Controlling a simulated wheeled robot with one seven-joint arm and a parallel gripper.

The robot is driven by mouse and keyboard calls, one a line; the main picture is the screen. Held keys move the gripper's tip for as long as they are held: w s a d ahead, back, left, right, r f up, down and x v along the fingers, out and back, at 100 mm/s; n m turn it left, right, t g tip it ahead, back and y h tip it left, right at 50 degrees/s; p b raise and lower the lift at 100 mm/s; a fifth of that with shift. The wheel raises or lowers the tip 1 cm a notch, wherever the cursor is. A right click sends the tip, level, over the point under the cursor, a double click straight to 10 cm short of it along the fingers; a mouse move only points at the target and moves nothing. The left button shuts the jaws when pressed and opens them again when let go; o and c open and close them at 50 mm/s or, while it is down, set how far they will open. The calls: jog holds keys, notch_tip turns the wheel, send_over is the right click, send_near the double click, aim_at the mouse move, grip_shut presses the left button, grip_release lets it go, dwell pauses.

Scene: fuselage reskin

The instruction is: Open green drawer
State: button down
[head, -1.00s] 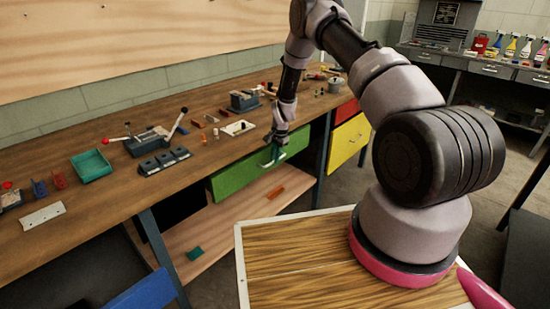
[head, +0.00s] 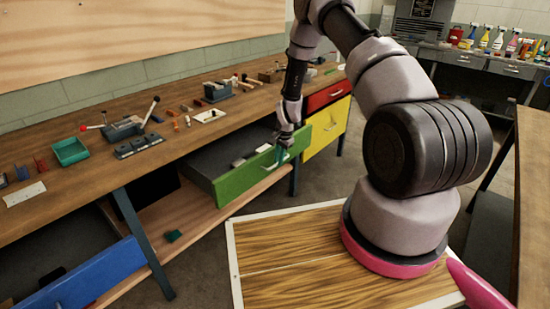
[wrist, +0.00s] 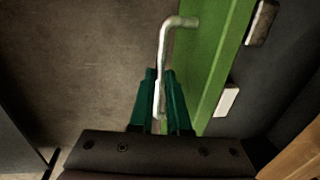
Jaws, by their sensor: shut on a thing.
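The green drawer (head: 245,183) is pulled out from under the workbench, and its dark inside shows behind the front panel. Small light-coloured items lie in it. In the wrist view the green front (wrist: 222,60) runs down the right of centre, with its pale metal handle (wrist: 164,50) standing off it. My gripper (head: 279,157) is at the right part of the drawer front. In the wrist view its teal fingers (wrist: 160,100) are shut on the lower part of the handle, one finger on each side. Part of the handle is hidden between the fingers.
The workbench (head: 70,205) carries a teal tray (head: 70,151), a lever tool and several small parts. A blue drawer (head: 85,278) stands out at lower left. Yellow (head: 322,132) and red drawers are right of the green one. A wooden-topped platform (head: 290,285) lies in front.

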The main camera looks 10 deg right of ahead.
jog(key=shift+s+d, duration=0.3)
jog(key=shift+s, duration=0.05)
jog(key=c, duration=0.9)
grip_release()
jog(key=r, duration=0.3)
jog(key=s+r, duration=0.1)
jog(key=r, duration=0.3)
jog(key=d+r, duration=0.1)
jog(key=r, duration=0.2)
jog(key=shift+s+d+r, duration=0.1)
jog(key=shift+s+r, duration=0.25)
